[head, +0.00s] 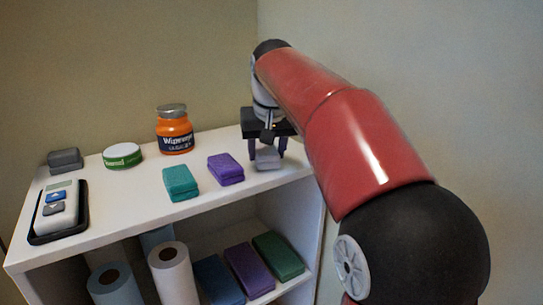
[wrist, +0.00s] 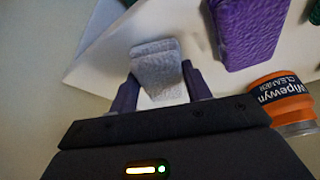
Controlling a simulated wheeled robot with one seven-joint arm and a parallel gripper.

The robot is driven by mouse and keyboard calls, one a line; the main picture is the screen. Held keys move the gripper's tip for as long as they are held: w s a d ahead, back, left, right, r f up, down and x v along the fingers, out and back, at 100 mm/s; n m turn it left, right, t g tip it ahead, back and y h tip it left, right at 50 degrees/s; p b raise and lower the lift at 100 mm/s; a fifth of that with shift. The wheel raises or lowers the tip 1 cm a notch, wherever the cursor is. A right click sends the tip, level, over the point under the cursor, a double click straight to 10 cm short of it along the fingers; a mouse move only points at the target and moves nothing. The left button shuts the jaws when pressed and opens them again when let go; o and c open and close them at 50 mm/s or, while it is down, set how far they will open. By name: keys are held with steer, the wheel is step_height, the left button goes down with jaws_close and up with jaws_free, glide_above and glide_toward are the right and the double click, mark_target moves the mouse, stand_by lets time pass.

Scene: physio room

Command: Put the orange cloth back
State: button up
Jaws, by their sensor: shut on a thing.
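No orange cloth shows in either view. My gripper (head: 267,146) is at the right end of the white shelf unit's top (head: 130,192), pointing down. It is shut on a light grey folded cloth (head: 267,159). In the wrist view, the grey cloth (wrist: 160,62) sits between the two fingers of my gripper (wrist: 159,80). I cannot tell whether the cloth touches the shelf top or hangs just above it. A purple folded cloth (head: 225,168) and a teal one (head: 180,183) lie to its left.
An orange jar (head: 174,136), a white-green tub (head: 122,156) and a dark grey folded block (head: 65,160) stand along the back. A black tray (head: 81,214) is at left. Below are paper rolls (head: 173,275) and blue (head: 218,281), purple (head: 249,270) and green (head: 278,256) cloths.

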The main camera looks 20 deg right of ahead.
steer(key=shift+f, duration=0.4)
steer(key=o, duration=0.9)
steer(key=shift+w, duration=0.1)
steer(key=shift+o, duration=0.2)
steer(key=shift+r, duration=0.65)
steer(key=v, duration=1.1)
steer(key=shift+s, duration=0.25)
steer(key=s+f, duration=1.1)
steer(key=f, duration=0.3)
steer(key=s+f+n+t, duration=0.1)
steer(key=s+f, duration=1)
steer(key=f, duration=0.3)
steer(key=shift+s, duration=0.3)
